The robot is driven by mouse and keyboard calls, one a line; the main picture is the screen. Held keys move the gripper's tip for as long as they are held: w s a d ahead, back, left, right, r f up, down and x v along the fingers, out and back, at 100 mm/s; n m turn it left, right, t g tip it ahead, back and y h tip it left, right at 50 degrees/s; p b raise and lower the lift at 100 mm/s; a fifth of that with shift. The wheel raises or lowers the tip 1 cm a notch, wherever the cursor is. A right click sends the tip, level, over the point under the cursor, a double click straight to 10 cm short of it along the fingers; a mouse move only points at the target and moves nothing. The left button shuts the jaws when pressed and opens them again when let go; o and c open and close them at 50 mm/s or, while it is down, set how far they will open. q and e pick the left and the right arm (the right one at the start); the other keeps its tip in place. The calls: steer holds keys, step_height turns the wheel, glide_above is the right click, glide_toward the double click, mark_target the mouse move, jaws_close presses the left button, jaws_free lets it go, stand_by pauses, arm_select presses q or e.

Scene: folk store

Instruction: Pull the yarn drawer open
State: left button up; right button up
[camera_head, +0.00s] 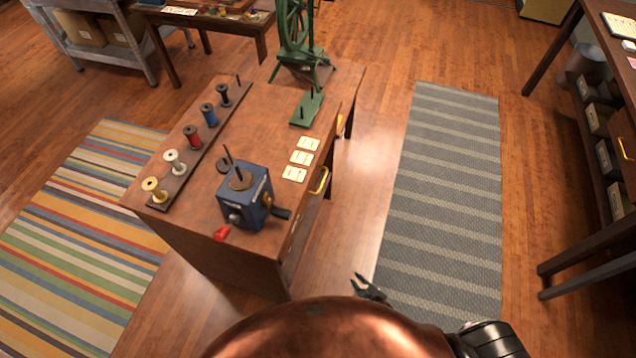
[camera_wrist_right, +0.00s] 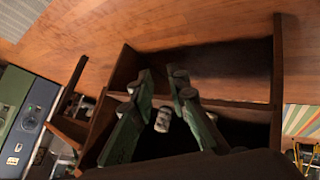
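The brown wooden desk (camera_head: 235,110) stands at the centre of the head view. A yellow drawer handle (camera_head: 320,181) shows on its right side. The drawer front is seen very steeply, and I cannot tell how far it stands out. My right gripper (camera_head: 364,284) is near the bottom of the head view, in front of and lower right of the handle, apart from the desk. In the right wrist view my right gripper (camera_wrist_right: 159,80) shows two spread fingers with no drawer handle between them. My left gripper is not in view.
On the desktop are a blue winder box (camera_head: 245,200), a spool rack (camera_head: 190,150), cards (camera_head: 301,158) and a green spinning wheel (camera_head: 300,45). A grey striped rug (camera_head: 440,180) lies right of the desk, with open floor around it. A shelf table (camera_head: 600,150) stands far right.

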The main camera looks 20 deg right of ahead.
steer(key=w+a+r+n+t+y+b, duration=0.1)
steer(key=w+a+r+n+t, duration=0.1)
steer(key=w+r, duration=0.5)
steer(key=w+a+r+n+t+b, duration=0.1)
steer(key=w+r+n+t+b, duration=0.15)
steer(key=w+r, duration=0.45)
steer(key=n+t+y+b, duration=0.1)
steer(key=n+t+b, duration=0.1)
steer(key=n+t, duration=0.4)
glide_toward(323, 180)
steer(key=x, duration=0.2)
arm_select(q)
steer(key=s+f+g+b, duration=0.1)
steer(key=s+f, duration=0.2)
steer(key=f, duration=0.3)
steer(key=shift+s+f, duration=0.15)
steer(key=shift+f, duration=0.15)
arm_select(e)
steer(key=shift+m+g, duration=0.25)
steer(key=shift+w+a+r, duration=0.1)
steer(key=shift+w+a, duration=0.1)
steer(key=shift+w, duration=1.1)
steer(key=shift+w+a+r, duration=0.15)
steer(key=shift+w+a, duration=0.1)
steer(key=shift+w, duration=1.05)
steer(key=shift+w+a+r, duration=0.1)
steer(key=shift+w+a, duration=0.1)
steer(key=shift+w, duration=1.1)
